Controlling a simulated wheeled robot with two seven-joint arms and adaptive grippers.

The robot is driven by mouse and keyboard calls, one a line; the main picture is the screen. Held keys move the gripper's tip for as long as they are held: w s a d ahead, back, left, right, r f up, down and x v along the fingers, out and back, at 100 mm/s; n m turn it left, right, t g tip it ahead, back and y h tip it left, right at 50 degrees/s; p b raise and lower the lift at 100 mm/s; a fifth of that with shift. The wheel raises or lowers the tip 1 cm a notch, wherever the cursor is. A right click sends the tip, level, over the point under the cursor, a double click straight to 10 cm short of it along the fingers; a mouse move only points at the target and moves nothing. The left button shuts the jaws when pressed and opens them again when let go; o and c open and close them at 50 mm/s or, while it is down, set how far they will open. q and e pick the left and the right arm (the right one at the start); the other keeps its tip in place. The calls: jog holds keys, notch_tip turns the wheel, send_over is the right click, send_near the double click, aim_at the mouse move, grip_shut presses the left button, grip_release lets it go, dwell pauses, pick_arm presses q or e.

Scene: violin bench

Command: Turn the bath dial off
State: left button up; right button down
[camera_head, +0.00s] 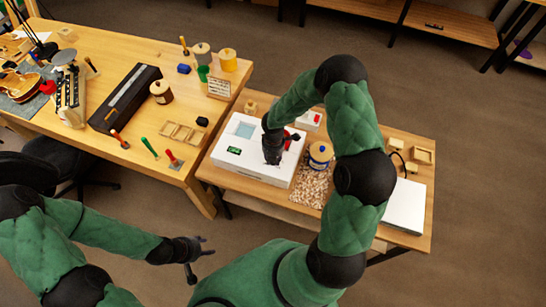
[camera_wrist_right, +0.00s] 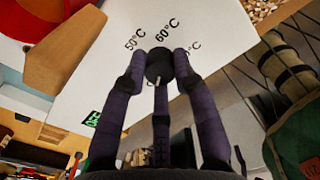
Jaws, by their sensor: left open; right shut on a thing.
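The bath is a white box (camera_head: 226,140) with a pale blue square on top and a small green display (camera_head: 234,151). In the head view my right gripper (camera_head: 272,158) is over its right part and hides the dial. In the right wrist view the black dial (camera_wrist_right: 159,64) stands on the white top, near the printed labels 50°C and 60°C and one partly hidden label. My right gripper (camera_wrist_right: 160,75) is shut on the dial, its dark fingers around it. A pale mark shows on the dial's near side. My left gripper (camera_head: 200,254) is open and empty, away from the bath.
A white panel (camera_head: 405,205) lies at the right. The violin bench (camera_head: 190,130) is at the left.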

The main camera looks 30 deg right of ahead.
jog(key=shift+d, duration=0.15)
dwell(0.3)
jog(key=c, duration=1.1)
grip_release()
jog(key=shift+o, duration=0.6)
jog(key=shift+d, duration=0.1)
jog(key=shift+w+r, duration=0.1)
jog(key=shift+r, duration=0.1)
notch_tip(320, 180, up, 12)
jog(key=shift+f, duration=0.2)
